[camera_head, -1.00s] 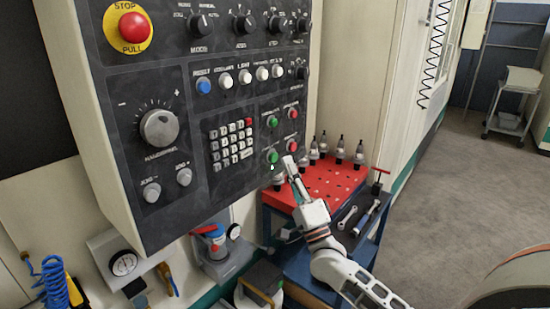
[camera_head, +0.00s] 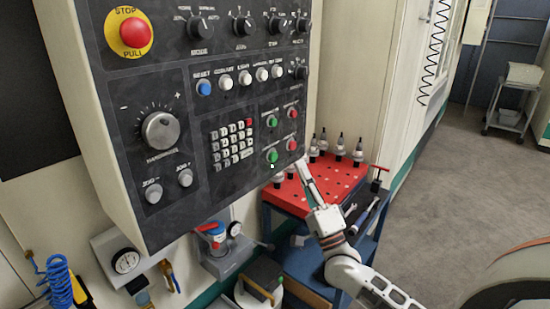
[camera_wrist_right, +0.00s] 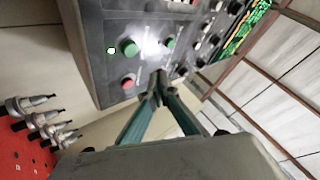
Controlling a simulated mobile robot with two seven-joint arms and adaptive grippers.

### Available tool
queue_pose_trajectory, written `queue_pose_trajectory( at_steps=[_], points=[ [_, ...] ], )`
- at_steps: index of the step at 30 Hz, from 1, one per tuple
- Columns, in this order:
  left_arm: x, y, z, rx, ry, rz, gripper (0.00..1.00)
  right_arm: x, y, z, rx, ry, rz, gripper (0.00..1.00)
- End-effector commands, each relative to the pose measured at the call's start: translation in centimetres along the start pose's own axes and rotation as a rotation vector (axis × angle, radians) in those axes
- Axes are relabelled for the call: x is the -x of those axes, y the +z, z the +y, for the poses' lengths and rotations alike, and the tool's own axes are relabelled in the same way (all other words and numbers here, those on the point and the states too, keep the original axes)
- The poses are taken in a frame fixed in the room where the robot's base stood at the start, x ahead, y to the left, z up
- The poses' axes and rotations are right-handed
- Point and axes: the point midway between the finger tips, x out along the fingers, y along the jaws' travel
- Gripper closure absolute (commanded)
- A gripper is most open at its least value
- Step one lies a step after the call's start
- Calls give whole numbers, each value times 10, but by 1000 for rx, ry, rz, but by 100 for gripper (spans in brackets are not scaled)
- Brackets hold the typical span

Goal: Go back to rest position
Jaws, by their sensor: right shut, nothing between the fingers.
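My right gripper (camera_head: 301,166) is shut and empty, in front of the lower right corner of the machine's control panel (camera_head: 190,180). Its arm comes up from the bottom right of the head view. In the right wrist view the closed fingertips (camera_wrist_right: 158,78) point at the panel, near its green buttons (camera_wrist_right: 130,48) and a red button (camera_wrist_right: 128,83). I see a gap to the panel in the head view but cannot tell its depth. My left gripper is not in view.
A red tool board (camera_head: 345,175) with several tool holders (camera_head: 340,146) stands behind my right gripper on a blue cart (camera_head: 300,262). Wrenches lie on the cart. A gauge (camera_head: 125,262) and a blue coiled hose (camera_head: 58,280) are at lower left. Grey floor (camera_head: 450,190) lies clear at right.

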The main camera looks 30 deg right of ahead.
Motion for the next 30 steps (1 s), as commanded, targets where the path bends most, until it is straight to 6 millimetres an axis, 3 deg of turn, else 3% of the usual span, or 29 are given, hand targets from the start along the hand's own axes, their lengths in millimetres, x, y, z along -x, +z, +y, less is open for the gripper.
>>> queue_pose_trajectory(
  at_steps=[11,14,16,20,23,30],
  points=[
    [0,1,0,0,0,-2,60,2,2,2,7,6,-5,100],
    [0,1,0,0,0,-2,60,15,17,12,59,45,-42,100],
    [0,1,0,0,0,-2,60,34,38,25,134,97,-98,100],
    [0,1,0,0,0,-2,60,92,89,58,341,225,-264,100],
    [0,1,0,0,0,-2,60,146,126,83,517,317,-419,100],
    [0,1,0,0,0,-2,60,294,188,122,911,486,-838,100]
  ],
)
